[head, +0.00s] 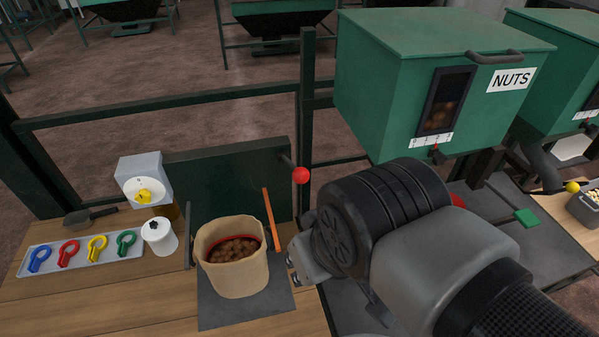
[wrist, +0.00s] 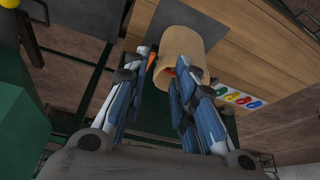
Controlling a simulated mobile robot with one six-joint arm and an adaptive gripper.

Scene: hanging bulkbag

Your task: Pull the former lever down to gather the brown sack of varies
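The brown sack (head: 232,278) stands open and upright on a dark plate on the bench, with round brown pieces inside. In the wrist view the sack (wrist: 178,42) is beyond my fingertips. A dark lever with a red ball knob (head: 301,175) sticks out at the top right of the green panel behind the sack. An orange bar (head: 272,220) stands tilted between sack and gripper. My gripper (head: 293,270) is right of the sack, below the red knob and apart from it. In the wrist view its fingers (wrist: 161,60) are spread with nothing held.
A tray (head: 84,267) of coloured clips, a white pot (head: 158,238), a dial scale (head: 146,180) and a scoop (head: 88,216) are left of the sack. A green NUTS hopper (head: 450,90) stands at the upper right. Bare bench (head: 110,305) lies at front left.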

